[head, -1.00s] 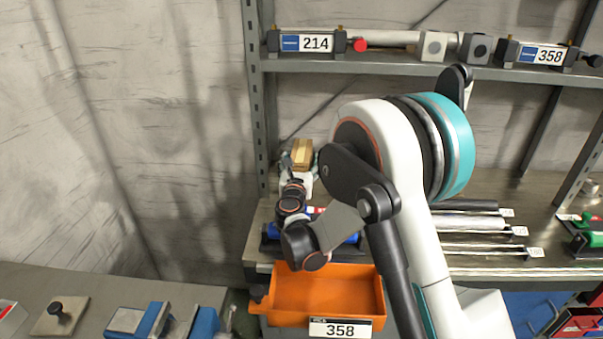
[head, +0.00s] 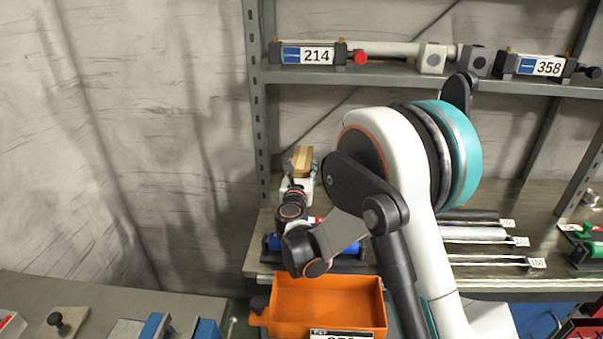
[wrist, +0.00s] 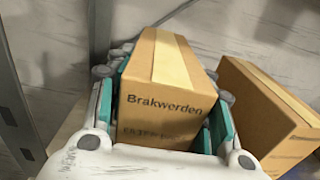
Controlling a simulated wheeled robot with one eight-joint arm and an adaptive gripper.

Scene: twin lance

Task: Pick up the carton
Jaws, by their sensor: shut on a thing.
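The carton (wrist: 165,95) is a brown cardboard box with a pale tape strip and the word "Brakwerden" on its face. In the wrist view it sits between the two teal-lined fingers of my gripper (wrist: 172,112), which is shut on it. In the head view the carton (head: 302,158) shows small at the end of my arm, above the back of the lower shelf. My gripper (head: 299,178) is partly hidden there by my own wrist. I cannot tell whether the carton touches the shelf.
A second brown carton (wrist: 268,115) stands close on the right in the wrist view. A grey shelf post (head: 257,110) rises left of my gripper. An orange bin (head: 325,300) is in front of the shelf. The upper shelf (head: 400,75) holds labelled devices.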

